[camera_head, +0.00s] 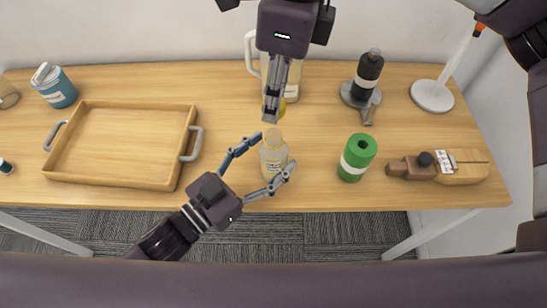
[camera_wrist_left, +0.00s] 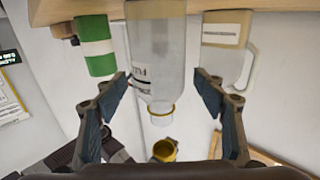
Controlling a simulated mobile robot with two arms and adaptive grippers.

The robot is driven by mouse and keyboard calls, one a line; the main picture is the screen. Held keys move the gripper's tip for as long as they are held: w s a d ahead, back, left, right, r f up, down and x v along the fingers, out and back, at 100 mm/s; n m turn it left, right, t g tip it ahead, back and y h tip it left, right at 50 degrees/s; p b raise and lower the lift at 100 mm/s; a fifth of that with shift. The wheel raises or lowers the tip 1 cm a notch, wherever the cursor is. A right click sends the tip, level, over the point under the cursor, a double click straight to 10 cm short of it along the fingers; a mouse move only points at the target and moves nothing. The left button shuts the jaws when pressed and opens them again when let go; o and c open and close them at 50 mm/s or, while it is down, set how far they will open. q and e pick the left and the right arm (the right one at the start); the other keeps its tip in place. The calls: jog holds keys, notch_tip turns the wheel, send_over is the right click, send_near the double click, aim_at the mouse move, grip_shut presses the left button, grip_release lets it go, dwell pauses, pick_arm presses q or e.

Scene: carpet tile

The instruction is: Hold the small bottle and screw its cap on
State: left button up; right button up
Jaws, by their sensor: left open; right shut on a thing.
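The small bottle (camera_head: 273,164) is clear with a pale label and stands upright on the table near the front edge. In the left wrist view the bottle (camera_wrist_left: 157,55) appears upside down, with a yellow ring at its uncapped neck. My left gripper (camera_head: 275,152) is open, its fingers on either side of the bottle; they also flank it in the left wrist view (camera_wrist_left: 162,80). My right gripper (camera_head: 270,117) points down from above, shut on the yellow cap (camera_head: 279,107), behind and above the bottle. The cap also shows in the left wrist view (camera_wrist_left: 165,150), apart from the neck.
A pitcher (camera_head: 251,50) stands behind my right gripper. A wooden tray (camera_head: 118,183) lies left. A dark bottle (camera_head: 369,70) stands at the back right.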

pick_arm(q)
jog(key=shift+w+d, duration=0.45)
grip_shut()
pick_arm(e)
send_over(273, 134)
jog(key=shift+d+f, duration=0.15)
jog(key=shift+f, duration=2.35)
jog(key=shift+f, duration=0.1)
jog(key=shift+f, duration=0.8)
jog(key=shift+f, duration=0.6)
